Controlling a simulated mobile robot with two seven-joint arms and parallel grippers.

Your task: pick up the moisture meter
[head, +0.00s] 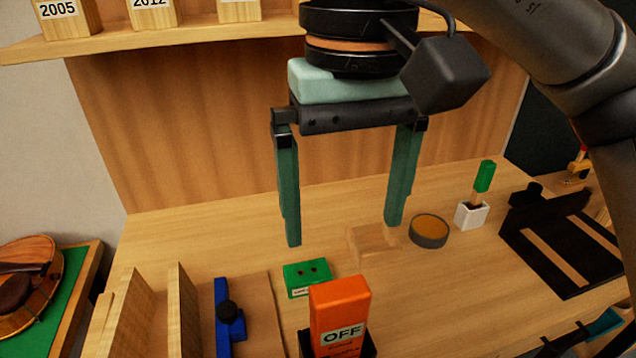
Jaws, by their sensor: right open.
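The moisture meter (339,308) is an orange upright box with a label reading OFF, near the bottom middle of the head view. It stands in a black holder (367,346), whose lower part is cut off by the frame. My right gripper (343,231) comes down from the top right, with its two green fingers spread wide and nothing between them. Its fingertips are above and behind the meter in the picture, apart from it. My left gripper is not in view.
A blue tool (228,318) and upright wooden boards (145,308) are left. A round tin (429,231), white cup (472,215) and black jig (560,250) are right. A shelf (185,37) is above.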

